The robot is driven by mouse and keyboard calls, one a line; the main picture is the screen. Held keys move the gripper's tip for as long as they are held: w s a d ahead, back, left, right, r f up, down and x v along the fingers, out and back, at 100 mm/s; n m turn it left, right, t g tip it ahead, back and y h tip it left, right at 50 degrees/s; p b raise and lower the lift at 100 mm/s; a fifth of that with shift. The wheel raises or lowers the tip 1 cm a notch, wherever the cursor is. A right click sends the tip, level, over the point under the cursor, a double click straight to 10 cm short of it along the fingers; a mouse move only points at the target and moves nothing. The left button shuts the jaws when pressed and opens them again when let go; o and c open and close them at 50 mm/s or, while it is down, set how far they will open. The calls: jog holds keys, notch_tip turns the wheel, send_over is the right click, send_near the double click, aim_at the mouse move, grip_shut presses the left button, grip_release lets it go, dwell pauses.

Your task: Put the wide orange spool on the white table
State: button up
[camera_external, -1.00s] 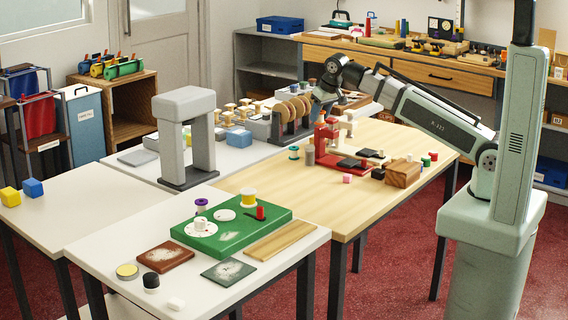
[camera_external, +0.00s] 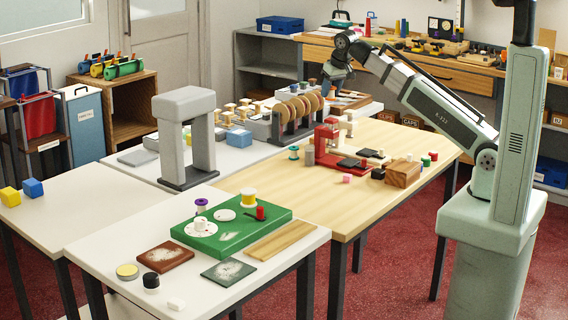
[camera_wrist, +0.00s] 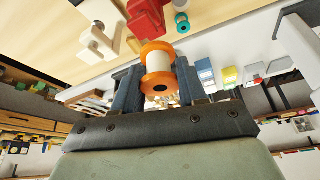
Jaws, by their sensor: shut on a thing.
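An orange spool with wide flanges and a white middle (camera_wrist: 157,62) is between the two dark fingers of my gripper (camera_wrist: 158,85) in the wrist view. The fingers are shut on its sides. In the external view my gripper (camera_external: 332,82) is in the air above the far end of the wooden table, near the back white table; the spool cannot be made out clearly there. A white table (camera_external: 100,262) stands at the front, and another white table (camera_external: 62,212) joins it at the left. A third white-topped table (camera_external: 128,172) is behind them.
A grey arch (camera_external: 184,105) and a rack of brown discs (camera_external: 298,117) stand tall on the back table. The front table holds a green board (camera_external: 235,240) and several small items. A red clamp (camera_external: 327,137) and a teal spool (camera_external: 294,152) are on the wooden table (camera_external: 255,187).

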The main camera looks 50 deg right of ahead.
jog(key=s+d+n+g+y, duration=0.15)
jog(key=s+d+n, duration=0.35)
jog(key=d, duration=0.8)
jog(key=s+d+n+y, duration=0.3)
jog(key=d+n, duration=0.4)
jog(key=d, duration=0.5)
jog(key=shift+s+f, duration=0.2)
jog(key=shift+f, duration=12.25)
jog(key=o, duration=1)
jog(key=shift+f, duration=0.1)
